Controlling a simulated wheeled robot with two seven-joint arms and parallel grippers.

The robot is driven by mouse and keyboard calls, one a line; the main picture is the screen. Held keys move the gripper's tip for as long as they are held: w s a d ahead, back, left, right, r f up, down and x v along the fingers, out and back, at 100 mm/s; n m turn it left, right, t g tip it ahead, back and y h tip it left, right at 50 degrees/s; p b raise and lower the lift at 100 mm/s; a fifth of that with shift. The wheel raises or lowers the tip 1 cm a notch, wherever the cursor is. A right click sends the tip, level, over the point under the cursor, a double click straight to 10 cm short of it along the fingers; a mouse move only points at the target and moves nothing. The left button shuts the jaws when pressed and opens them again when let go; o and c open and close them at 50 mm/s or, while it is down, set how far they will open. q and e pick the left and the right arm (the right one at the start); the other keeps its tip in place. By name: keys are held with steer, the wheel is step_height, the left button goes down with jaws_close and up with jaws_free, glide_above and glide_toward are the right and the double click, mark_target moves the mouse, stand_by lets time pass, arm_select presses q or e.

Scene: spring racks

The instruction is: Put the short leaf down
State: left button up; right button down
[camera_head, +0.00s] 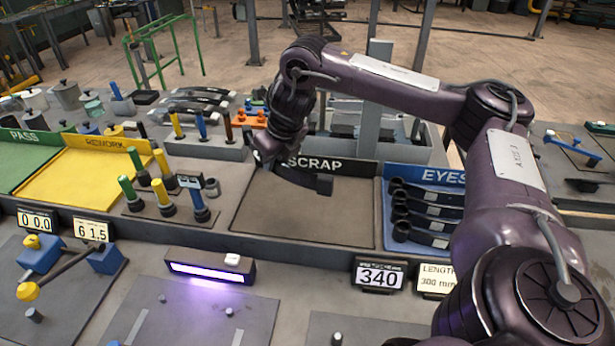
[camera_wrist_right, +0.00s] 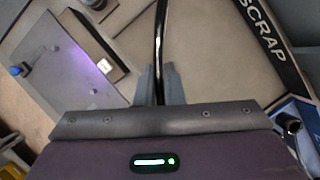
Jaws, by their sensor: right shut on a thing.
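My right gripper (camera_head: 272,158) is shut on a short dark leaf (camera_head: 308,181), over the back left part of the grey SCRAP bay (camera_head: 305,218). In the right wrist view the leaf (camera_wrist_right: 161,40) shows edge-on as a thin dark strip between the two fingers (camera_wrist_right: 159,88). The leaf looks held above the bay floor; I cannot tell how large the gap is. The visible bay floor is bare. My left gripper is not in view.
Right of it, the blue EYES bay (camera_head: 395,235) holds several dark leaves with eyes. To the left are the yellow REWORK bay (camera_head: 85,180), the green PASS bay (camera_head: 22,160) and upright coloured-handled tools (camera_head: 162,190). A lit purple lamp bar (camera_head: 210,270) stands in front.

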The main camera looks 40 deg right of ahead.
steer(key=d+r+n+y+p, duration=0.1)
steer(key=d+r+n+y, duration=0.15)
steer(key=d+n, duration=0.5)
steer(key=b, duration=0.8)
glide_above(293, 206)
steer(key=s+d, duration=0.1)
steer(key=shift+g, duration=0.4)
step_height(293, 206, down, 15)
steer(key=shift+f, duration=0.1)
steer(key=shift+s+f, duration=0.1)
steer(key=shift+f, duration=0.75)
steer(key=shift+f+p, duration=0.3)
steer(key=shift+f, duration=0.1)
step_height(293, 206, down, 2)
steer(key=shift+d, duration=0.1)
steer(key=c, duration=2)
jaws_free()
steer(key=shift+s+f, duration=0.1)
steer(key=o, duration=0.5)
steer(key=shift+c, duration=0.2)
